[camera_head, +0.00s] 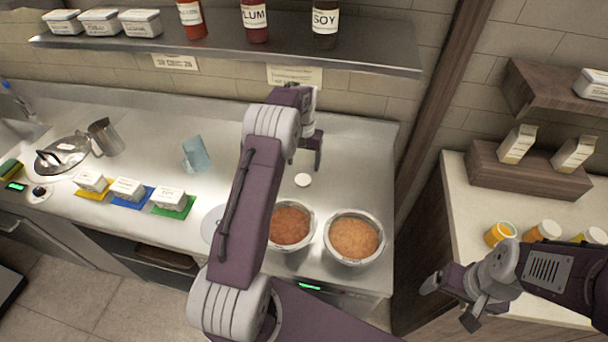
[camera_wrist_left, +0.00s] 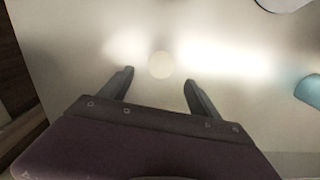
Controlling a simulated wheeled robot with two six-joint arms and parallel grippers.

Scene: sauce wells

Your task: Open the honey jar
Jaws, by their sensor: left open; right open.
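Several small yellow-orange jars stand on the right counter. The left one (camera_head: 499,234) shows an orange top, while the middle jar (camera_head: 542,231) and the right jar (camera_head: 590,237) look pale on top. No label on them is readable, so I cannot tell which is honey. A small white disc, perhaps a lid (camera_head: 302,180), lies flat on the steel counter; it also shows in the left wrist view (camera_wrist_left: 160,65). My left gripper (camera_head: 306,160) is open and empty above the counter near the disc. My right gripper (camera_head: 450,302) is open and empty, left of the jars.
Two steel pots, one red-brown (camera_head: 290,226) and one orange (camera_head: 354,238), sit in front of the disc. A blue cup (camera_head: 196,154) and white tubs (camera_head: 127,189) stand left. Sauce bottles (camera_head: 325,22) line the shelf. A wooden riser (camera_head: 530,180) stands behind the jars.

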